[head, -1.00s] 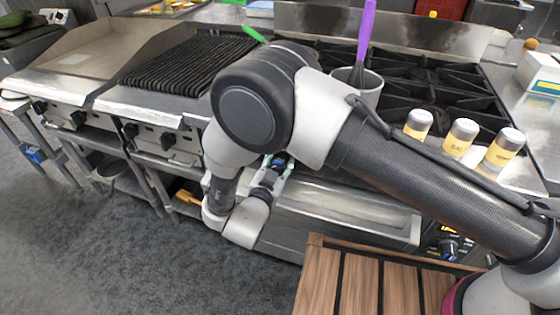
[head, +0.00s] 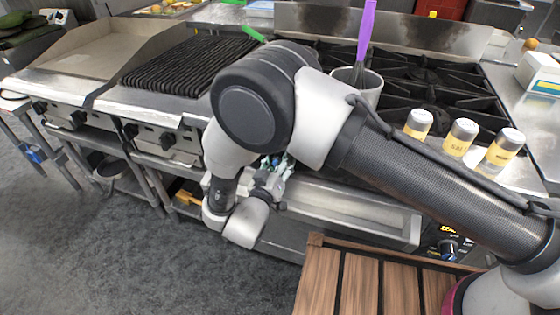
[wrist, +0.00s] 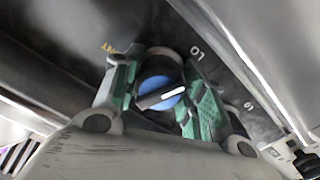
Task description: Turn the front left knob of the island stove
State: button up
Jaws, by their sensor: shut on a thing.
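The island stove (head: 390,30) stands behind my arm in the head view, with black burner grates. Letters are printed on the panel around the knob. In the head view my gripper (head: 277,165) is at the stove's front, and my arm hides most of the knob.
A grey cup with a purple-handled whisk (head: 358,85) and several yellow-labelled shakers (head: 460,137) stand on the stove. A charbroiler (head: 185,65) and flat griddle (head: 105,45) stand to the left. A slatted wooden top (head: 375,285) is at the front right.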

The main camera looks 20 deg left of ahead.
jog(key=shift+f, duration=0.1)
dwell(0.4)
jog(key=o, duration=1)
jog(key=shift+s, duration=0.1)
jog(key=s, duration=1.1)
jog(key=shift+s+a, duration=0.4)
jog(key=shift+a, duration=0.05)
